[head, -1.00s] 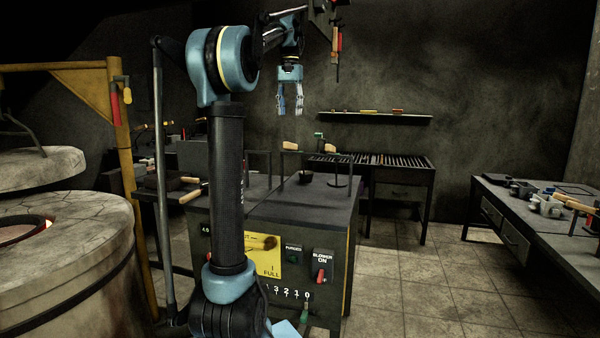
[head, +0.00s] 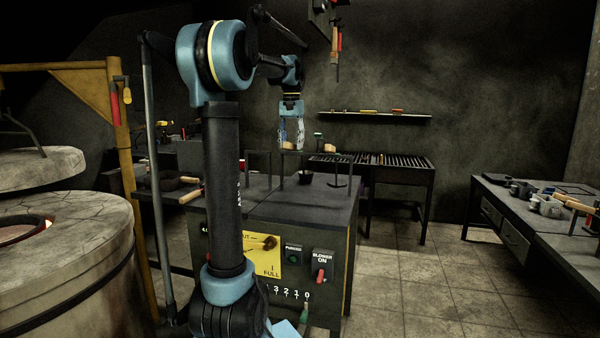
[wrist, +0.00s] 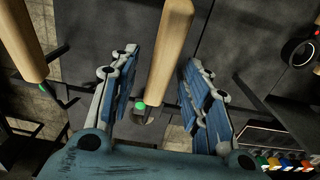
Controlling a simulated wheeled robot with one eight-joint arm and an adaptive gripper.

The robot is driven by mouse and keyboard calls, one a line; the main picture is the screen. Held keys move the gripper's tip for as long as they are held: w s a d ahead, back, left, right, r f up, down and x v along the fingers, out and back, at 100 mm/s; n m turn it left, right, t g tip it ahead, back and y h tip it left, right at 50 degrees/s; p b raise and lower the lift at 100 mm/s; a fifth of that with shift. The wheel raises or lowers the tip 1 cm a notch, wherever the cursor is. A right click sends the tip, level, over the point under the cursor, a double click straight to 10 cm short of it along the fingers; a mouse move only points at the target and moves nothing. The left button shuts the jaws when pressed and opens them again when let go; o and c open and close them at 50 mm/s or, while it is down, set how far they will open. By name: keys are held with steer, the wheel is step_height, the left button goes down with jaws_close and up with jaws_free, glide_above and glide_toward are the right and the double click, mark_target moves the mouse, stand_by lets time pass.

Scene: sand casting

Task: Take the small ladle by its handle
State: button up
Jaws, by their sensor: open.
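My gripper (head: 291,146) is open, pointing down over the rack on the dark cabinet in the head view. In the wrist view its two fingers stand on either side of a pale wooden handle (wrist: 168,50), with a gap visible on both sides. A second wooden handle (wrist: 22,40) lies to the left, outside the fingers. I cannot tell for sure which handle is the small ladle's, as the bowls are not clear. In the head view one wooden handle end (head: 329,147) shows right of my gripper. A small dark cup (head: 305,177) hangs below the rack.
The cabinet (head: 340,205) carries thin upright rack posts close to my gripper. A furnace (head: 75,270) with a glowing opening stands at left. A workbench (head: 525,235) with tools is at right, and a grated table (head: 400,162) stands behind. The tiled floor between is clear.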

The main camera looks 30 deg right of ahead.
steer(key=shift+f, duration=0.95)
jaws_close()
steer(key=shift+r, duration=0.1)
